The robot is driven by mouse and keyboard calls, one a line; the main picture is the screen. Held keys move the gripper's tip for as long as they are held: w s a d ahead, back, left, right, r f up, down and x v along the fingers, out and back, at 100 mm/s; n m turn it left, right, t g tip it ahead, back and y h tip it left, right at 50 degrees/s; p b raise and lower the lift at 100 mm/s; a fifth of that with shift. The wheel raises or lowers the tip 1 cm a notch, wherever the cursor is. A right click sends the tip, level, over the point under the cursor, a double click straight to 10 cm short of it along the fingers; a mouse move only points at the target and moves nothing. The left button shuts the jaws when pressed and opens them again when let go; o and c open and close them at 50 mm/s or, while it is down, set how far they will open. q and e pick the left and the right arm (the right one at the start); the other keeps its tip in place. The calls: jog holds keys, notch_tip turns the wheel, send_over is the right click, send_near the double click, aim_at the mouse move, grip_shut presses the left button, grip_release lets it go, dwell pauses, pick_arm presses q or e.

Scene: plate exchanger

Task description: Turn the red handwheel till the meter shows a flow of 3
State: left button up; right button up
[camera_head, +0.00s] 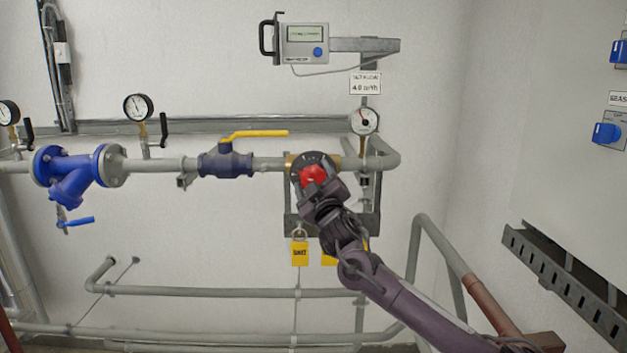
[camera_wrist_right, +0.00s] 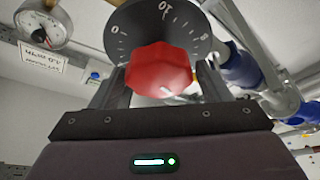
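The red handwheel (camera_head: 313,175) sits in front of a dark round scale plate on the grey pipe. It also shows in the right wrist view (camera_wrist_right: 158,70), before the dark dial (camera_wrist_right: 140,25) with white marks. My right gripper (camera_head: 318,188) reaches it from below right; its fingers (camera_wrist_right: 162,88) stand on both sides of the wheel and appear closed on it. The meter (camera_head: 305,42) is a grey box high on the wall; its green display is too small to read. My left gripper is out of view.
A sign (camera_head: 365,83) above the gauge seems to read 4.0. A yellow-lever valve (camera_head: 225,160) and blue strainer (camera_head: 72,175) lie left. A grey cabinet (camera_head: 570,130) stands right.

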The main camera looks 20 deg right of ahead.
jog(key=c, duration=0.7)
jog(key=shift+f+m+b, duration=0.3)
jog(key=shift+m+b, duration=0.4)
jog(key=shift+b, duration=0.3)
jog(key=shift+c, duration=0.2)
jog(key=m+h+b, duration=0.2)
jog(key=m+b, duration=0.1)
jog(key=m, duration=0.1)
jog(key=shift+t+b, duration=0.3)
jog(key=m+h+b, duration=0.1)
jog(key=m, duration=0.2)
jog(key=shift+h, duration=0.4)
jog(key=shift+r+m+h+b, duration=0.15)
jog(key=shift+m+h+b, duration=0.5)
jog(key=shift+m, duration=0.45)
jog(key=o, duration=1)
jog(key=shift+r, duration=0.1)
